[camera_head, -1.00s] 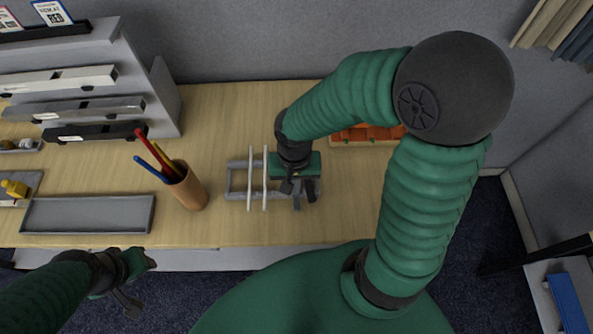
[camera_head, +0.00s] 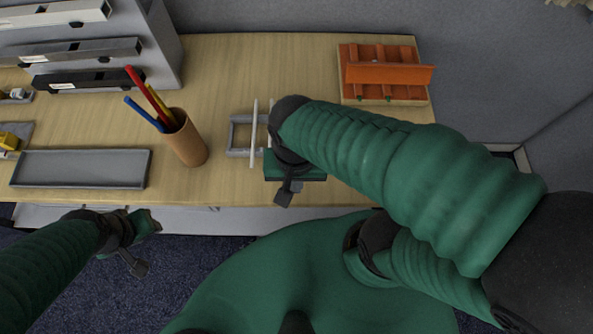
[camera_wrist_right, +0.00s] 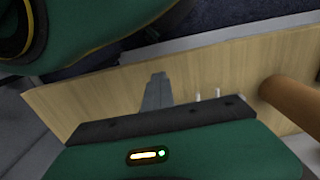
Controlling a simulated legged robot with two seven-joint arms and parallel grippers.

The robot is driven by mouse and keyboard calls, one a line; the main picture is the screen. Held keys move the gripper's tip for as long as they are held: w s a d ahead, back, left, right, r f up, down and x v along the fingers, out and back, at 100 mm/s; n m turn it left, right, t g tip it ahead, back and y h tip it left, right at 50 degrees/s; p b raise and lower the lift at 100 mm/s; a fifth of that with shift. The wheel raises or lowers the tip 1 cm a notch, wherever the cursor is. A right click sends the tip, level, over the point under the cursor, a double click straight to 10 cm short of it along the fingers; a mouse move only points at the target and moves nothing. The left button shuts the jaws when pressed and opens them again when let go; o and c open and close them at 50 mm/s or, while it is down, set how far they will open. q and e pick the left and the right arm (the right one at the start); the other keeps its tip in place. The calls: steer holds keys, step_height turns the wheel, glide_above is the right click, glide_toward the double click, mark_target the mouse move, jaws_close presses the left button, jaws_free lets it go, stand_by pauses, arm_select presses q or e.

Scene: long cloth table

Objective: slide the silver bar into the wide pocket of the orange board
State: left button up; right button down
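The silver bar (camera_head: 85,50) appears to be the grey middle bar on the stepped rack at the left, below a paler bar (camera_head: 55,16) and above a black one (camera_head: 82,79). The orange board (camera_head: 385,92) lies at the back right of the table, with several pockets and a raised orange strip across it. My right gripper (camera_head: 286,193) is over the table's front edge, beside the grey frame. In the right wrist view its fingers (camera_wrist_right: 156,92) look together and hold nothing. My left gripper (camera_head: 138,258) hangs in front of the table; its finger gap is unclear.
The grey frame (camera_head: 238,152) with two upright white rods (camera_head: 254,135) stands left of my right gripper, partly hidden by my arm. A brown pencil cup (camera_head: 187,143) and a grey tray (camera_head: 80,169) stand further left. The table before the orange board is partly clear.

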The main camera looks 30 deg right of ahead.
steer(key=shift+c, duration=2.2)
jaws_free()
